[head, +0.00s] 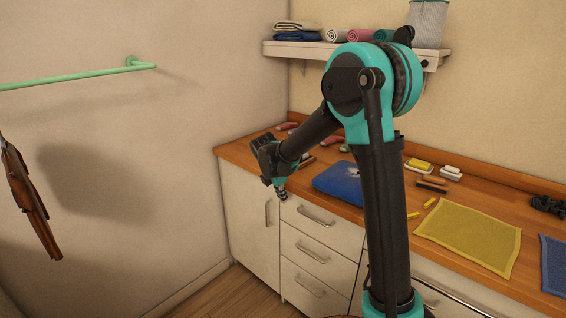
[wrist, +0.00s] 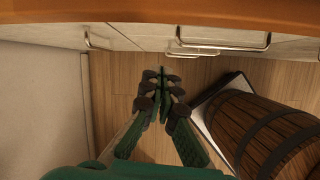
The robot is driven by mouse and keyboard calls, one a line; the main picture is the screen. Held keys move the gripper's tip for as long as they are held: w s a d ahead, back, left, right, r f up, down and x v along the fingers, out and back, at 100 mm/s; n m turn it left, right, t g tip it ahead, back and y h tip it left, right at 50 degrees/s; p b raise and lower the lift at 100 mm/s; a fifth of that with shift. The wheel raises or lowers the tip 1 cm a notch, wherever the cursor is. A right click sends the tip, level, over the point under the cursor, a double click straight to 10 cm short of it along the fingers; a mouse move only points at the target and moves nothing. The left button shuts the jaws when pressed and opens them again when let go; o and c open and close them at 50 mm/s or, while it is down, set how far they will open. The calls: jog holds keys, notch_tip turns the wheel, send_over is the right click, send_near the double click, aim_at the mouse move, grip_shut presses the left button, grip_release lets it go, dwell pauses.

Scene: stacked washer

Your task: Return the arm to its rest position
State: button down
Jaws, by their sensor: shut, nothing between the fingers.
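My arm stands in the middle of the head view, its upper link vertical and its forearm reaching down to the left. My gripper (head: 281,192) hangs in front of the cabinet, below the edge of the wooden counter (head: 240,152). In the wrist view my gripper (wrist: 162,78) points over the wooden floor, with its fingertips together and nothing between them. The fingers are apart from the drawer handles in that view. Part of the counter and the things behind my arm are hidden in the head view.
White drawers with metal handles (head: 316,216) are close by my gripper. A wooden barrel (wrist: 265,130) stands on the floor at right in the wrist view. A blue mat (head: 338,183) and yellow cloth (head: 472,240) lie on the counter. A shelf (head: 290,48) hangs above.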

jog(key=s+d+m+y, duration=0.1)
jog(key=s+d+m, duration=1.1)
jog(key=d, duration=0.2)
jog(key=s+d+f+m, duration=0.2)
jog(key=s+d+m, duration=0.1)
jog(key=s+m, duration=0.4)
jog(key=s+d+f+m+t+y, duration=0.1)
jog(key=s+d+f+m, duration=0.1)
jog(key=s+d+m, duration=0.2)
jog(key=s+m, duration=0.2)
jog(key=s, duration=0.2)
jog(key=shift+s+m+y, duration=0.3)
jog(key=shift+m, duration=0.1)
